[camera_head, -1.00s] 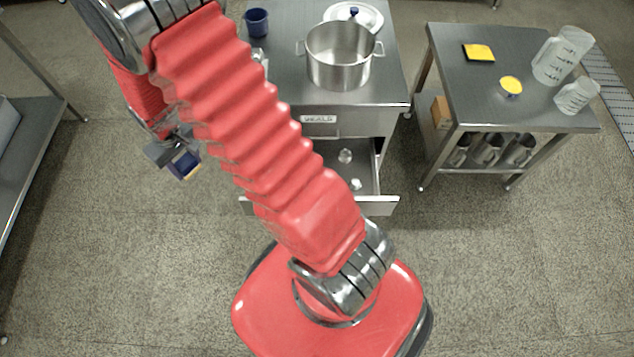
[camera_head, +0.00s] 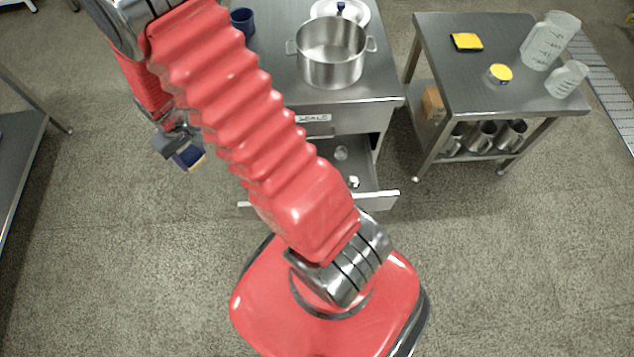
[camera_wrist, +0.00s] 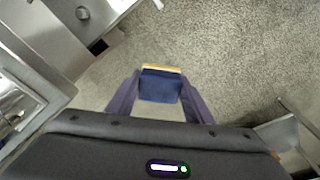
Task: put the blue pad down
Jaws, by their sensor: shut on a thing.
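The blue pad (camera_wrist: 160,86), dark blue with a yellow edge, is between the two fingers of my gripper (camera_wrist: 159,92) in the wrist view. My gripper is shut on it and holds it in the air over the speckled floor. In the head view the blue pad (camera_head: 188,156) shows at the end of my gripper (camera_head: 180,150), left of the steel cabinet, with part of it hidden by the gripper. No surface touches the pad from below.
The right table (camera_head: 485,90) bears a yellow pad (camera_head: 467,41), a yellow-topped round thing (camera_head: 500,74) and two jugs (camera_head: 549,41). A shelf (camera_head: 20,150) stands left.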

